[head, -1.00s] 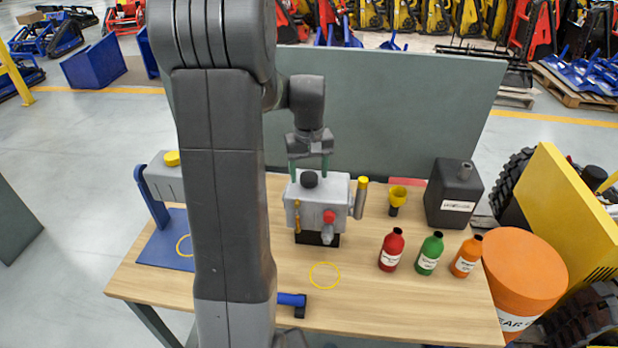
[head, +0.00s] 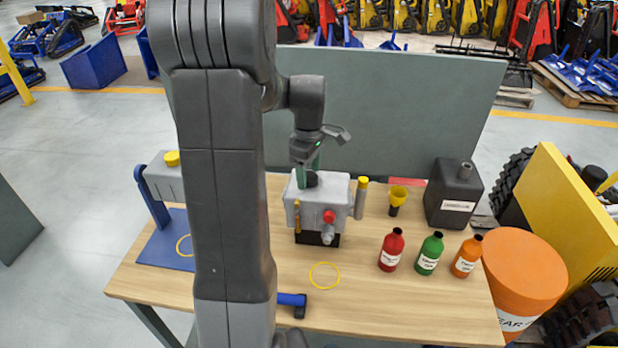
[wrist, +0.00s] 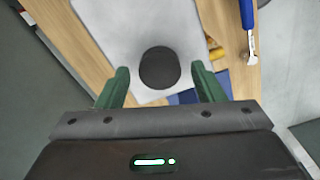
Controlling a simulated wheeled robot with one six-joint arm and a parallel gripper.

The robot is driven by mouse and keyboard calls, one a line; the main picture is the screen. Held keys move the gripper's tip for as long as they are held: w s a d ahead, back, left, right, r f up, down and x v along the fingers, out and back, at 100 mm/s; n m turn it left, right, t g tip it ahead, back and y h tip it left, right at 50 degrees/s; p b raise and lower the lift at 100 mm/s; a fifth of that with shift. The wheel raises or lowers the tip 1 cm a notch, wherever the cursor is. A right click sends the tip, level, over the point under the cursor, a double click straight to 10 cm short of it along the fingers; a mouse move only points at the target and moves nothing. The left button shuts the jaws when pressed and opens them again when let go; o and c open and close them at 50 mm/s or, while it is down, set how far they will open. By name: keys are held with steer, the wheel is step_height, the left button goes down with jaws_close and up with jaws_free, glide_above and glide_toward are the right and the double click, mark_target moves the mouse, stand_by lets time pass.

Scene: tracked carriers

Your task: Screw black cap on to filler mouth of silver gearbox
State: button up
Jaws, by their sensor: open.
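The silver gearbox (head: 325,197) stands on the wooden table on a dark base, with a red knob on its front. The black cap (head: 311,179) sits on its top face; in the wrist view the cap (wrist: 160,68) shows as a round dark disc. The filler mouth is not visible; whether the cap covers it I cannot tell. My gripper (head: 308,170) is directly above the gearbox top, pointing down. In the wrist view its green fingers (wrist: 160,86) are open, one on each side of the cap, with gaps between.
Red (head: 391,250), green (head: 430,254) and orange (head: 466,257) bottles stand to the right. A yellow funnel (head: 397,197) and black canister (head: 455,193) are behind them. A second grey unit with a yellow cap (head: 172,158) is at left.

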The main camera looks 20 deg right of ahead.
steer(key=n, duration=1)
steer(key=shift+c, duration=0.2)
steer(key=c, duration=0.7)
